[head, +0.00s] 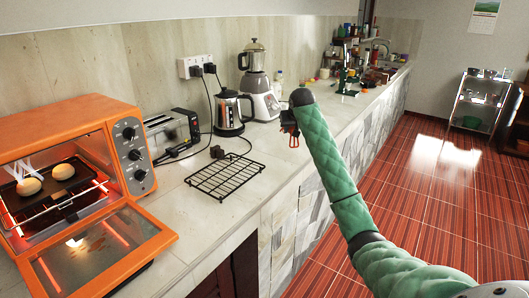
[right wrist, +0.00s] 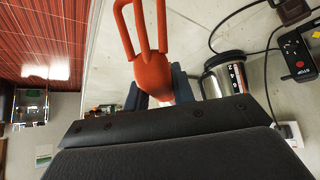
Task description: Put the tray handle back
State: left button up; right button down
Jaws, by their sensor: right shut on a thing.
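The tray handle (right wrist: 153,72) is orange-red with a forked, loop-like end. My right gripper (right wrist: 160,93) is shut on its thick part, and the forked end points away from the fingers. In the head view my right gripper (head: 291,124) is above the counter, right of the kettle, and a small red part of the handle (head: 294,141) shows below it. The dark oven tray (head: 45,208), with two buns, is inside the orange toaster oven (head: 70,115) at the left. The oven door is open and folded down. My left gripper is not in view.
A black wire rack (head: 225,177) lies near the counter's front edge. A toaster (head: 166,131), steel kettle (head: 229,112) and blender (head: 258,85) stand behind it. Black cords run to the wall socket. The counter (head: 310,128) is clear right of the rack.

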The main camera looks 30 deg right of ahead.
jog(key=w+a+f+p, duration=0.1)
jog(key=w+f, duration=0.2)
jog(key=w+a+f+p, duration=0.1)
jog(key=w+f, duration=0.3)
jog(key=w+a+f+p, duration=0.1)
jog(key=w+a+f, duration=0.1)
jog(key=w+f, duration=0.1)
jog(key=shift+w+f+p, duration=0.4)
jog(key=shift+f, duration=0.3)
jog(key=c, duration=1.2)
grip_release()
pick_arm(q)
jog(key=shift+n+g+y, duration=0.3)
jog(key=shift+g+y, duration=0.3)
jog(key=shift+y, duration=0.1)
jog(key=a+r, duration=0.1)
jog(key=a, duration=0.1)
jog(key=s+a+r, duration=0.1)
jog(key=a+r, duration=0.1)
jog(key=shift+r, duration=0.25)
pick_arm(e)
jog(key=shift+o, duration=0.2)
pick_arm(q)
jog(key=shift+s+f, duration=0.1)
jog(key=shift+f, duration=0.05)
